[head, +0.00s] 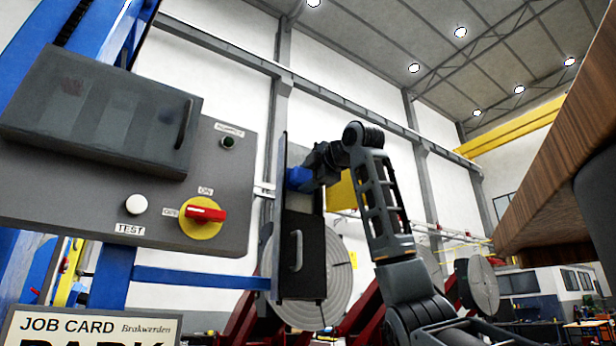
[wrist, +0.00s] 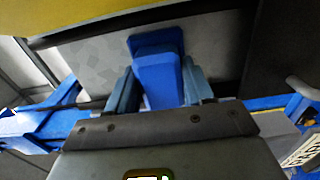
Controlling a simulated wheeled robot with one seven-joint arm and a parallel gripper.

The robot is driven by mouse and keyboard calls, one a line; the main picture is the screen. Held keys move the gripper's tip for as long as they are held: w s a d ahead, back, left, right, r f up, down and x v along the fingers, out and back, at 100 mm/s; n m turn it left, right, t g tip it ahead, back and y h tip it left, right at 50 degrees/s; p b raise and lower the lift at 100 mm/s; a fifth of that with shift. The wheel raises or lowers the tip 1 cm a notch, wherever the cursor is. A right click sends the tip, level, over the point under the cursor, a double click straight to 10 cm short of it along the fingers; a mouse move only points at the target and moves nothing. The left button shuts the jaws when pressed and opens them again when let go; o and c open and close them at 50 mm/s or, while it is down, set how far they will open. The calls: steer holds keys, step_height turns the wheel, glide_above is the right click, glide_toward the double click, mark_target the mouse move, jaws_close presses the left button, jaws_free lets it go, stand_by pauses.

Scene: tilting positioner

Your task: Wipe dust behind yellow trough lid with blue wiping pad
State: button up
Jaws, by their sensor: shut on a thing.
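My gripper (head: 312,174) is shut on the blue wiping pad (head: 297,179), in the middle of the head view. In the wrist view the pad (wrist: 158,78) sits between the two fingers, its far end over a pale grey surface (wrist: 85,62) with faint lighter patches that look like dust. Whether the pad touches this surface, I cannot tell. The yellow trough lid (wrist: 75,18) crosses the top left of the wrist view, beyond the grey surface. In the head view the lid (head: 341,194) shows as a yellow patch, partly hidden behind my arm.
A dark door with a handle (head: 297,251) stands below the pad. A grey control panel (head: 228,195) with a red switch (head: 206,214) and dark cover (head: 100,110) is at left. A wooden edge (head: 570,150) juts in at right. A job card (head: 92,328) is at lower left.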

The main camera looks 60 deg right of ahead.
steer(key=shift+w+r, duration=0.1)
steer(key=shift+r, duration=0.1)
steer(key=shift+c, duration=0.3)
steer(key=shift+r+p, duration=1.4)
steer(key=shift+r, duration=2.2)
steer(key=shift+w+d+f+b, duration=0.1)
steer(key=shift+f+b, duration=0.6)
steer(key=shift+f, duration=0.5)
steer(key=shift+d+f+b, duration=0.1)
steer(key=shift+f+b, duration=0.6)
steer(key=shift+f, duration=0.45)
steer(key=shift+a+f+b, duration=0.1)
steer(key=shift+f+b, duration=2.25)
steer(key=shift+f, duration=1.4)
steer(key=shift+s+a+r, duration=0.1)
steer(key=shift+s, duration=0.1)
